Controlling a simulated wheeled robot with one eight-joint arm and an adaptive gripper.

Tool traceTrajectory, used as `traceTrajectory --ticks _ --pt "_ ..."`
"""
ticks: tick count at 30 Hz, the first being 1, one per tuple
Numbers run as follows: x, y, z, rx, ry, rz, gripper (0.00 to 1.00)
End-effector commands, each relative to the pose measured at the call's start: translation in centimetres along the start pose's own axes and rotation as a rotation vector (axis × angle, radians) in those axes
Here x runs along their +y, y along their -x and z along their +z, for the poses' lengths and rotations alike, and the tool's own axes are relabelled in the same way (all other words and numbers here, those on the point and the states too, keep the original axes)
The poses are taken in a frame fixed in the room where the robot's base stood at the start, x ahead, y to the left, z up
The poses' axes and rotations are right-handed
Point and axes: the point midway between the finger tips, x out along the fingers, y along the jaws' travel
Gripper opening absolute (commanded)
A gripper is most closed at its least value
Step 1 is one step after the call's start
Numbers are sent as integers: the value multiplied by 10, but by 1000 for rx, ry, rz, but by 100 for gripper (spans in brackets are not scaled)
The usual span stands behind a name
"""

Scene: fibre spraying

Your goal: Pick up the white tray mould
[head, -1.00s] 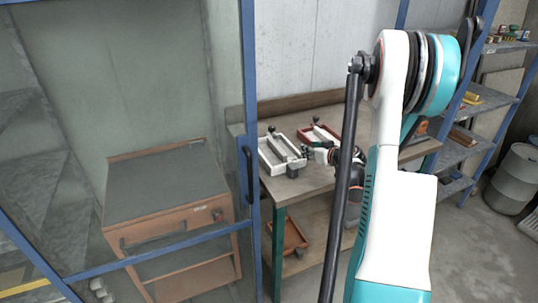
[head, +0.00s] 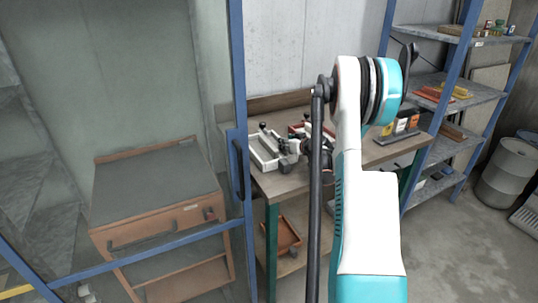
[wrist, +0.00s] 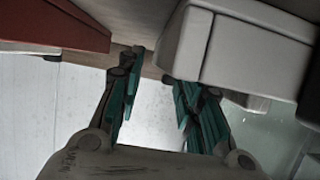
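The white tray mould (head: 262,158) sits on the workbench, left of a red tray (head: 297,129). It has dark clamp-like parts on it. My gripper (head: 288,161) is at the right side of the white tray and partly covers it. In the wrist view the white tray (wrist: 250,50) fills the upper right and the red tray (wrist: 48,20) the upper left. My gripper (wrist: 152,68) shows there with its two teal-padded fingers apart and nothing between them. The right finger is close by the white tray's lower edge; whether it touches cannot be told.
The wooden workbench (head: 284,184) stands against the wall. A blue-framed partition (head: 239,100) rises close on its left, with a brown cabinet (head: 160,185) behind it. Shelves (head: 470,95) and a grey barrel (head: 508,175) stand to the right. Open floor lies at the lower right.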

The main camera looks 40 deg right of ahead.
Motion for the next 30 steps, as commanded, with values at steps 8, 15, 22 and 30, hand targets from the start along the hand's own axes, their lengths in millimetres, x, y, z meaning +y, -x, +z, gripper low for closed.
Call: traceTrajectory --ticks 8,15,22,30 --pt "0 -19 0 -1 1 0 33" --pt "0 -19 1 -1 3 0 1" --pt "0 -19 2 -3 4 -1 0" --pt "-1 -18 1 -4 2 -2 0"
